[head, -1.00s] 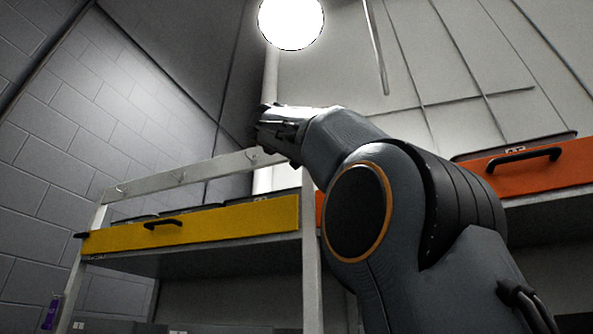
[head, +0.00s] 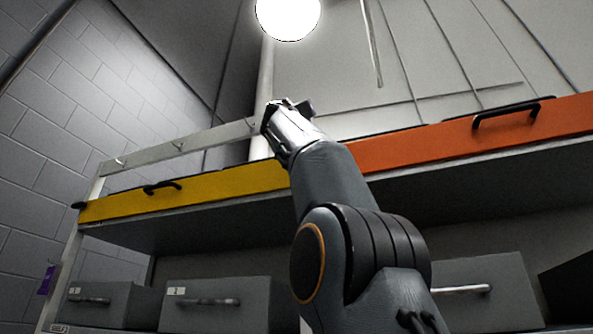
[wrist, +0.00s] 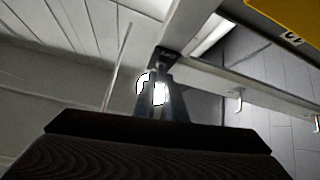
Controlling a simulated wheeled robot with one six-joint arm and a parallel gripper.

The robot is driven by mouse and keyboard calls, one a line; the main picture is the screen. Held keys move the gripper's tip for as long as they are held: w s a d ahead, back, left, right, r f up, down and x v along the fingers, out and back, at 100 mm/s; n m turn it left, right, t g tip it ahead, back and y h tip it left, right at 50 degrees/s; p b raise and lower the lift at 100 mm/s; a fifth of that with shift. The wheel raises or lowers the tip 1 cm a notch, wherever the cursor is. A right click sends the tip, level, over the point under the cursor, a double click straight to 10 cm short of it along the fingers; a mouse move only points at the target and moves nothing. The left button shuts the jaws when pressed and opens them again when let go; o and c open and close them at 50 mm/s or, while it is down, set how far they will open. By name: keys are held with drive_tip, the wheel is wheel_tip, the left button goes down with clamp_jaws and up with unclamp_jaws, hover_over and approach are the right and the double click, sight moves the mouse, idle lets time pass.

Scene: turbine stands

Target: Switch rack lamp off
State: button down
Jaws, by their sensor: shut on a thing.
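The lamp (head: 288,15) is a round white globe, lit, at the top of the head view above the rack. In the wrist view its glare (wrist: 159,92) shows between and behind my fingers. My gripper (head: 287,104) is raised at the rack's top rail (head: 190,143), below the lamp. In the wrist view my gripper (wrist: 160,72) has its fingertips close together at a small dark part (wrist: 167,54) by the rail and appears shut on it. I cannot tell for certain that this part is the lamp's switch. The fingertips hide much of it.
A yellow drawer (head: 110,207) and an orange drawer (head: 430,146) with black handles lie below the rail. Grey boxes (head: 225,303) stand on the shelf beneath. Hooks (wrist: 238,104) hang from the rail. A thin pale rod (head: 371,45) hangs right of the lamp.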

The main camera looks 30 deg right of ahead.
drive_tip(key=shift+f+t+h+b, duration=0.1)
drive_tip(key=shift+t+h+b, duration=0.2)
drive_tip(key=shift+b, duration=0.35)
drive_tip(key=c, duration=1.8)
unclamp_jaws()
drive_tip(key=b+v, duration=0.7)
drive_tip(key=b, duration=0.1)
drive_tip(key=shift+s+a+f, duration=0.15)
drive_tip(key=shift+s+f, duration=0.05)
drive_tip(key=shift+f, duration=0.1)
